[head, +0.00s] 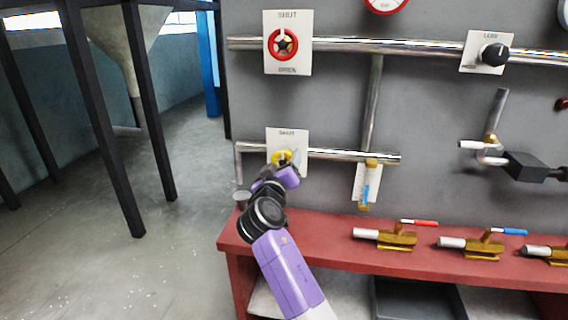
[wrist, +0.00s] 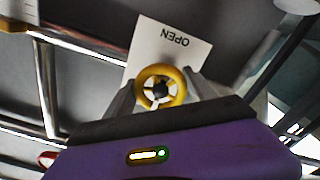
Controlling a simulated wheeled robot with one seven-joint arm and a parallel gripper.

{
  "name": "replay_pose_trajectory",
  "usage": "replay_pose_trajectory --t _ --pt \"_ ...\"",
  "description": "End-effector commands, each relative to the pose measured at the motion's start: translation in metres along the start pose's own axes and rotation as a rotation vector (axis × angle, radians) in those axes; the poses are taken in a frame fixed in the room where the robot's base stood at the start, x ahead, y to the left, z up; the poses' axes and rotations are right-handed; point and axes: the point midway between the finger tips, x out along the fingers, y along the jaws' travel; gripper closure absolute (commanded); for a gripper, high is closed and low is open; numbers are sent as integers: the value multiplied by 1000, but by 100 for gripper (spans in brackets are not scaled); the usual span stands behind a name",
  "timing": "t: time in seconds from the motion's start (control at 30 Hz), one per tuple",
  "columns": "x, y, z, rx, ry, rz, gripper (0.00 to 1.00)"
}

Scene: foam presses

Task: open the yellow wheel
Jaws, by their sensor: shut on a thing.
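The yellow wheel (head: 280,157) is on a white plate (head: 287,137) marked SHUT at its top, on a pipe low on the grey panel. My gripper (head: 285,166) is at the wheel and covers most of it in the head view. In the wrist view the yellow wheel (wrist: 160,70) shows its ring, spokes and dark hub between the two grey fingers of my gripper (wrist: 161,89). The fingers are shut on its rim from both sides. The word OPEN shows upside down on the plate (wrist: 172,40) there.
A red wheel (head: 283,44) on its own SHUT/OPEN plate is above. A blue-handled valve (head: 367,184) hangs to the right. A red bench (head: 330,243) below carries several brass valves. A black knob (head: 493,54) is upper right. Open floor lies left.

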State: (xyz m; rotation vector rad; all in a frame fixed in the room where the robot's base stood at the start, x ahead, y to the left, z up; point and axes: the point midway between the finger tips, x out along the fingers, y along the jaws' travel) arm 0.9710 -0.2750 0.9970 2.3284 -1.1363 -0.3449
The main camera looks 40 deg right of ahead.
Motion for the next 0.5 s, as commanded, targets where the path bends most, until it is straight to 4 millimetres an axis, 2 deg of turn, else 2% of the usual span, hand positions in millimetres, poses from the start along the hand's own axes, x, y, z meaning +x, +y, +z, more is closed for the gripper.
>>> replay_pose_trajectory --t 0.27,0.5 --pt "0 0 -1 -51 0 -1 76" --pt "0 2 -2 -202 0 0 76"
